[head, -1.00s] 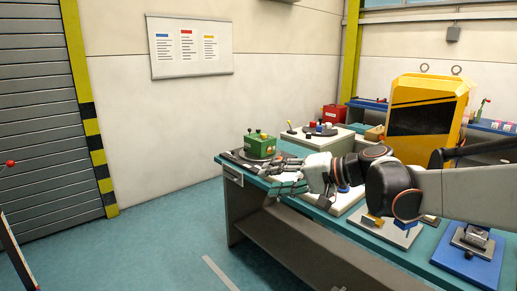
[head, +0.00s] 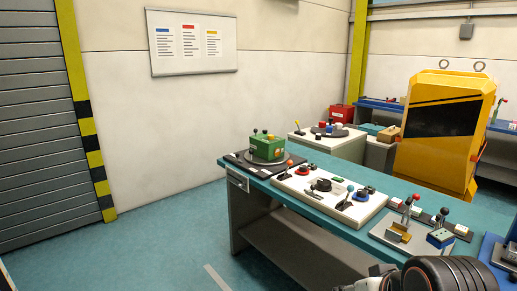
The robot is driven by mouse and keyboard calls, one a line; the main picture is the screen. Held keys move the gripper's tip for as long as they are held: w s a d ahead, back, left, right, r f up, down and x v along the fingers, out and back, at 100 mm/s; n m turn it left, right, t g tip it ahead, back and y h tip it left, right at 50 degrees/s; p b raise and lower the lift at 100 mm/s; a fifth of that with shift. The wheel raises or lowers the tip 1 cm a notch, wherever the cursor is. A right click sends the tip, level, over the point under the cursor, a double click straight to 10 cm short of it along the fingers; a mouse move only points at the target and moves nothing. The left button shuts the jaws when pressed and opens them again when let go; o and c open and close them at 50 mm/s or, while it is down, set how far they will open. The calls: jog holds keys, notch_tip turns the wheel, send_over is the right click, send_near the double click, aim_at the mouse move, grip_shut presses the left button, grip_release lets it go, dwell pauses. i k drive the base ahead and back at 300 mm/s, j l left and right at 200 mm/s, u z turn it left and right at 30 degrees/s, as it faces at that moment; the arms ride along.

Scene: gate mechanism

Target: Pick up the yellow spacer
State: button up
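A small golden-yellow block (head: 399,231) sits on a light grey plate (head: 383,243) at the right part of the teal workbench. It may be the yellow spacer; it is too small to be sure. A lever with a red knob stands right by it, and a blue block (head: 440,238) is to its right on the same plate. Only links of my arm show at the bottom edge, in front of the bench. My gripper's fingers are not in view.
A white panel (head: 290,185) with knobs and levers lies on the bench, left of the plate. A green box (head: 267,147) stands at the bench's far left end. A blue fixture (head: 492,248) is at the right edge. A yellow cabinet (head: 443,130) stands behind.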

aim_at(459, 228)
jog(key=i+l, duration=0.1)
jog(key=l, duration=0.85)
jog(key=i+l+z, duration=0.1)
jog(key=l, duration=0.35)
jog(key=i+l, duration=0.15)
jog(key=l, duration=0.3)
jog(key=i+l, duration=0.1)
jog(key=l, duration=0.35)
